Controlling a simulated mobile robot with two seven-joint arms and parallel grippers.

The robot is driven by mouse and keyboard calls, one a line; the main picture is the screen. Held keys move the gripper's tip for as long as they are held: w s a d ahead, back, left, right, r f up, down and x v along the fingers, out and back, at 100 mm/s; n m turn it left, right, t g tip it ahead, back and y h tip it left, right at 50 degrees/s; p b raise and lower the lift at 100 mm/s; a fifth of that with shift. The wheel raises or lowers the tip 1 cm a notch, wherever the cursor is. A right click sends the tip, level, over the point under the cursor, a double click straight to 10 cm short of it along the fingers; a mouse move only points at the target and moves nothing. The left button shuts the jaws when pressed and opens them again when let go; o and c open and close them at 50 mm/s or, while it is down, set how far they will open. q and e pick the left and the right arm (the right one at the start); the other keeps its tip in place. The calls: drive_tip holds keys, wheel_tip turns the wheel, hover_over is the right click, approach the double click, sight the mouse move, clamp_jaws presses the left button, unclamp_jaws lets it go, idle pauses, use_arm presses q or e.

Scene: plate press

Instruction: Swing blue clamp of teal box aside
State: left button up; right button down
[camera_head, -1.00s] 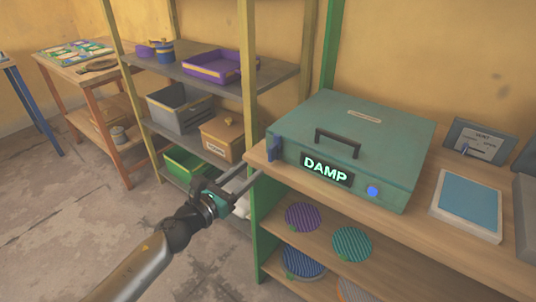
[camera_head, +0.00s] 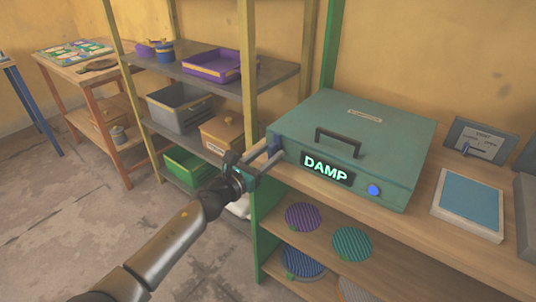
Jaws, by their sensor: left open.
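The teal box (camera_head: 393,140) sits shut on the wooden shelf top, with a black handle on its lid and a lit "DAMP" sign on its front. The blue clamp (camera_head: 273,138) is at the box's front left corner, partly hidden by my left gripper. My left gripper (camera_head: 273,154) is open, with its fingertips right at the clamp. I cannot tell whether they touch it or stand around it. My right gripper is not in view.
A blue round button (camera_head: 374,190) is on the box's front right. A blue-topped pad (camera_head: 469,200) and a grey lever panel (camera_head: 480,141) stand to the right. Striped discs (camera_head: 352,244) lie on the shelf below.

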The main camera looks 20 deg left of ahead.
use_arm(q)
clamp_jaws()
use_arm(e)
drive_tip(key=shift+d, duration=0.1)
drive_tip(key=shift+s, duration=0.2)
